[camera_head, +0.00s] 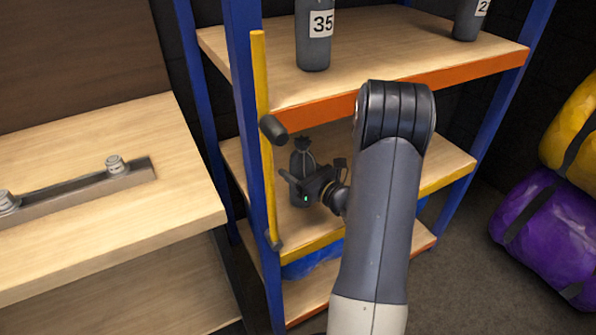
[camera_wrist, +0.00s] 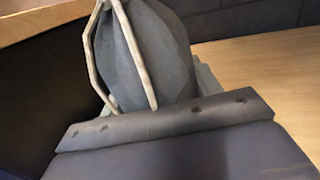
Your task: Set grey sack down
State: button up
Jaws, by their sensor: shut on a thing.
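The grey sack (camera_head: 301,158) has a tied top and is upright at the middle shelf of the blue-post rack in the head view. My gripper (camera_head: 302,182) is shut on it and hides part of its body. In the wrist view the grey sack (camera_wrist: 165,50) fills the upper middle, with pale finger bars against its side. The middle shelf (camera_head: 440,170) has a wooden deck and a yellow front edge. I cannot tell whether the sack's base touches the deck.
A yellow upright bar (camera_head: 262,150) stands at the rack's left front, close to my gripper. The upper shelf (camera_head: 400,45) holds bottles, one marked 35 (camera_head: 314,40). A wooden bench (camera_head: 110,210) is at left. Purple (camera_head: 545,235) and yellow (camera_head: 570,130) bundles lie at right.

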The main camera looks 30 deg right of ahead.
jog(key=shift+f, duration=0.15)
jog(key=o, duration=1.4)
jog(key=shift+r, duration=0.25)
jog(key=shift+s+d, duration=0.15)
jog(key=shift+s, duration=0.15)
jog(key=p+v, duration=0.1)
jog(key=v, duration=1)
jog(key=shift+s, duration=0.2)
